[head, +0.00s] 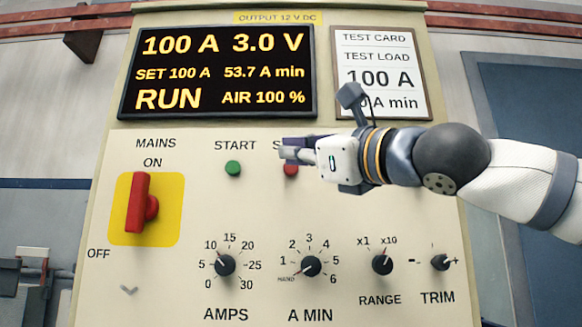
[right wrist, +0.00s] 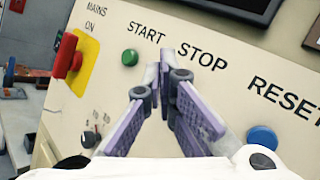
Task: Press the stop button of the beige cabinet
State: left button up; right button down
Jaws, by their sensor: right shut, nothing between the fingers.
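The beige cabinet (head: 190,290) fills the middle of the head view. Its red stop button (head: 291,170) is partly covered by my right gripper (head: 284,153), which reaches in from the right in front of the panel. In the right wrist view, the shut purple fingers (right wrist: 166,68) point at the panel just below the STOP label (right wrist: 202,57); the stop button is hidden behind them. I cannot tell whether the tips touch it. The display (head: 215,72) reads RUN, 100 A and 3.0 V. My left gripper is not in view.
The green start button (head: 233,168) is left of the stop button. A blue button (right wrist: 262,137) under RESET shows in the right wrist view. The red mains switch (head: 140,203) points to ON. Several black knobs, including the AMPS knob (head: 224,265), line the lower panel.

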jog(key=shift+w, duration=0.55)
jog(key=shift+w, duration=0.15)
dwell(1.0)
jog(key=shift+w, duration=0.3)
jog(key=shift+w, duration=0.5)
dwell(0.8)
jog(key=shift+s, duration=0.9)
jog(key=s, duration=0.5)
